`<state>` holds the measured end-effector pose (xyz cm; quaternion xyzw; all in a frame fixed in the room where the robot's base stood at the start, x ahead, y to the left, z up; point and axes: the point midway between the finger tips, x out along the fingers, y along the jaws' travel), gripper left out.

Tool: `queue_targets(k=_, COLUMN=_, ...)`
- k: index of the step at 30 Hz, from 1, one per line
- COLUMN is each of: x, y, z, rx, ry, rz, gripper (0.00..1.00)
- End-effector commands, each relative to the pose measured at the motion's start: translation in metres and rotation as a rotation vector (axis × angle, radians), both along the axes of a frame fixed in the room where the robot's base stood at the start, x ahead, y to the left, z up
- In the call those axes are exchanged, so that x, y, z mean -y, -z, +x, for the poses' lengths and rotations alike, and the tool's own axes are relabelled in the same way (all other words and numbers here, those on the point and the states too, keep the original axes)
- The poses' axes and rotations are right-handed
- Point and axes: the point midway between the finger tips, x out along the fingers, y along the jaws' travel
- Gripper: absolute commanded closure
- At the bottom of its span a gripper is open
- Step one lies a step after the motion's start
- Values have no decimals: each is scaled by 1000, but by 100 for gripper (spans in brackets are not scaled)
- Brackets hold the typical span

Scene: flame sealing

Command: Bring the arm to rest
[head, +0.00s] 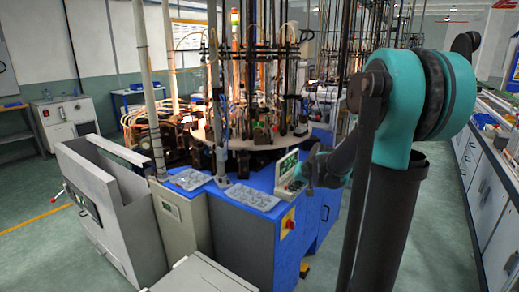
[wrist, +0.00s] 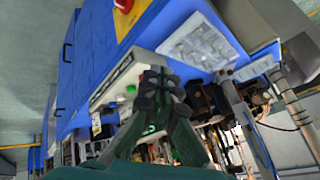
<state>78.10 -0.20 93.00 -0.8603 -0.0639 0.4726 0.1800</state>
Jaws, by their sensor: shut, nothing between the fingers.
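My arm shows in teal and dark grey at the right of the head view, bent at a raised joint. Its far end reaches left to the blue sealing machine (head: 248,225). My gripper (wrist: 158,82) shows in the wrist view with its dark finger pads together and nothing between them. In that view it lies in front of the machine's control panel (wrist: 118,80) and hides part of it. In the head view the control panel (head: 287,168) is just left of the arm's end. I cannot tell the gap between them.
Clear sample trays lie on the blue top, one at the front (head: 240,194) and one further left (head: 189,179). A red stop knob (head: 291,224) sits on the machine's corner. A grey cabinet (head: 105,210) stands left. A bench (head: 490,190) runs along the right.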

Motion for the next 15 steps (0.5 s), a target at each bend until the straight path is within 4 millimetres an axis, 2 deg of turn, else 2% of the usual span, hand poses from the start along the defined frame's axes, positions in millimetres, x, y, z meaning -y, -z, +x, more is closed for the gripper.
queue_targets(k=1, x=0, y=6, z=-30, rx=-17, ry=-12, rz=-32, gripper=100)
queue_targets(k=9, x=14, y=50, z=-174, rx=-112, ry=-65, rz=-210, gripper=100)
queue_targets(k=12, x=22, y=69, z=-220, rx=-142, ry=-80, rz=-270, gripper=100)
queue_targets(k=15, x=30, y=84, z=-255, rx=-167, ry=-89, rz=-318, gripper=100)
